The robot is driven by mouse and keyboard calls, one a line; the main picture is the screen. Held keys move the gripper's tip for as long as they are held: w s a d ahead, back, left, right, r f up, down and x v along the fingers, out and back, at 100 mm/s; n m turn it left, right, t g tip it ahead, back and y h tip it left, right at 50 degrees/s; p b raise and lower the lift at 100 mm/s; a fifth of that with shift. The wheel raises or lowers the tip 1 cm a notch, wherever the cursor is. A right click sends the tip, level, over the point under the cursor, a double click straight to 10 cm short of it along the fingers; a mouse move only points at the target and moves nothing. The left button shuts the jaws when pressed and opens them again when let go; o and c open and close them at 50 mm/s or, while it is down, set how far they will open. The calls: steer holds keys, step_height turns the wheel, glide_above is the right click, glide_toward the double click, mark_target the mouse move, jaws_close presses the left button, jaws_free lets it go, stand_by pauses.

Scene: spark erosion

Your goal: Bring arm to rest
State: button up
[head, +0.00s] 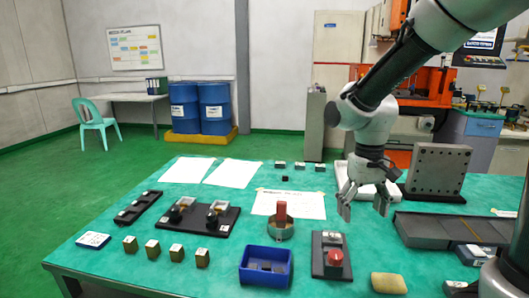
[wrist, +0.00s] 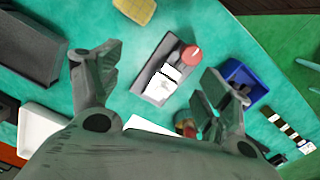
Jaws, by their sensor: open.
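My gripper (head: 364,203) hangs from my arm over the right part of the teal table (head: 150,262), fingers pointing down. It is open and its two fingers are spread with nothing between them. In the wrist view my gripper (wrist: 160,85) also shows wide open above the table. Below it lies a dark plate with a red round knob (wrist: 191,53), which is also in the head view (head: 335,258). My gripper is clear of the things on the table.
A blue bin (head: 266,280), a yellow sponge (head: 389,283) and a copper-coloured cylinder in a round holder (head: 281,212) stand near. A grey upright plate (head: 438,172), white tray (head: 354,187) and dark flat tray (head: 420,238) are at right. Small blocks (head: 176,252) line the front left.

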steer(key=s+d+r+m+t, duration=0.1)
steer(key=s+d+r+t, duration=0.4)
steer(key=s+d+r, duration=0.6)
steer(key=s, duration=0.2)
steer(key=shift+s, duration=0.4)
stand_by(0.6)
